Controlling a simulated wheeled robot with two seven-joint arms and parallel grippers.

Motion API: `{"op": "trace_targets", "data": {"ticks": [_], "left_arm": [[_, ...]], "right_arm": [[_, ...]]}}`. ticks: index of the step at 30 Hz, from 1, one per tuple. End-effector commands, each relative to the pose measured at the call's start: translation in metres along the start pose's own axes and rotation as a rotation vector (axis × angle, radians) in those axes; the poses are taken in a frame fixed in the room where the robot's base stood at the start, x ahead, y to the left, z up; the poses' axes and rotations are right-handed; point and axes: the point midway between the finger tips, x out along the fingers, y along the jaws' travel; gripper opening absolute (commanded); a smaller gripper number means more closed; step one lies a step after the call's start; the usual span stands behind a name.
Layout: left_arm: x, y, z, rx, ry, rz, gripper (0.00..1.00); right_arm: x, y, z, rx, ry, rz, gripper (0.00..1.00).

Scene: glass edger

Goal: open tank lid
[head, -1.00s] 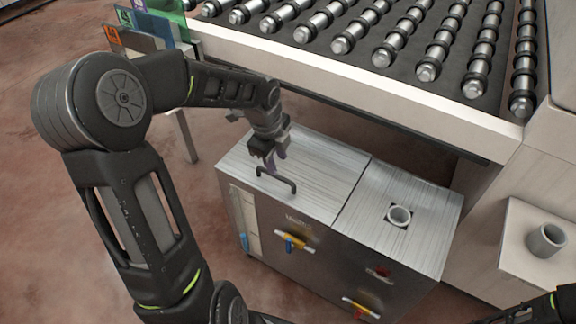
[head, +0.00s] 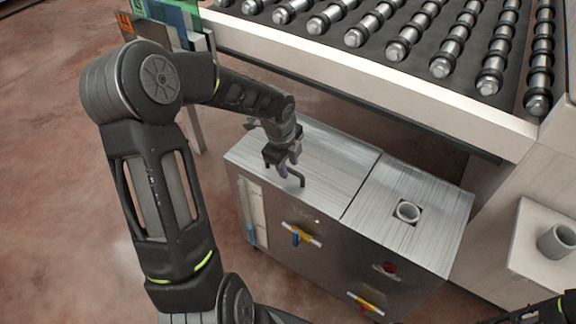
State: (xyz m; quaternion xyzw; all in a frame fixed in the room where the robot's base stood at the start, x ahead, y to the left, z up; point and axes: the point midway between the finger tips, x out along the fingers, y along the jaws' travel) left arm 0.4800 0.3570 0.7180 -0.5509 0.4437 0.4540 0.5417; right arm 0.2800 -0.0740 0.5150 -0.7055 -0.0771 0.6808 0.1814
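The metal tank (head: 330,235) stands below the roller conveyor. Its left lid (head: 335,158) is brushed metal and lies flat and closed, with a dark bar handle (head: 301,181) near its front edge. My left gripper (head: 287,170) is over the lid, at the left part of the handle and overlapping it in the picture. I cannot tell whether its fingers touch or close on the handle. Of my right arm, only a small dark part shows at the lower right corner; its gripper is out of view.
Valves with coloured handles (head: 301,235) and a sight gauge (head: 252,213) are on the tank's front. The conveyor (head: 380,88) overhangs behind. A grey cup (head: 557,242) is on a ledge at right. Upright coloured panels (head: 178,20) stand at the back left.

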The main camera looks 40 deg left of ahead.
Motion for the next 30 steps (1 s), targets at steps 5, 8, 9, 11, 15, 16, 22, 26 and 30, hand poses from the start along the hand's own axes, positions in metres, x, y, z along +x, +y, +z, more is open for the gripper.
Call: {"op": "trace_targets", "data": {"ticks": [5,8,9,11,15,16,22,26,30], "left_arm": [[0.0042,-0.0003,0.0002,0.001,-0.001,-0.001,0.34],[0.0039,-0.0003,0.0002,0.001,-0.001,-0.001,0.34],[0.0039,-0.0003,0.0002,0.001,-0.001,-0.001,0.34],[0.0039,-0.0003,0.0002,0.001,-0.001,-0.001,0.3],[0.0038,-0.0003,0.0002,0.0,-0.001,-0.001,0.19],[0.0037,-0.0003,0.0002,0.0,-0.001,-0.001,0.16],[0.0037,-0.0003,0.0002,0.0,-0.001,-0.001,0.0],[0.0037,-0.0003,0.0002,0.0,-0.001,-0.001,0.0],[0.0037,-0.0003,0.0002,0.0,-0.001,-0.001,0.0]], "right_arm": [[0.0005,0.0002,0.0,0.0,0.0,0.0,0.36],[0.0004,0.0002,0.0,0.0,0.0,0.0,0.36],[0.0004,0.0002,0.0,0.0,0.0,0.0,0.36],[0.0004,0.0002,0.0,0.0,0.0,0.0,0.36],[0.0004,0.0002,0.0,0.0,0.0,0.0,0.36],[0.0004,0.0002,0.0,0.0,0.0,0.0,0.36],[0.0004,0.0002,0.0,0.0,0.0,0.0,0.36],[0.0004,0.0002,0.0,0.0,0.0,0.0,0.36],[0.0004,0.0002,0.0,0.0,0.0,0.0,0.36]]}}
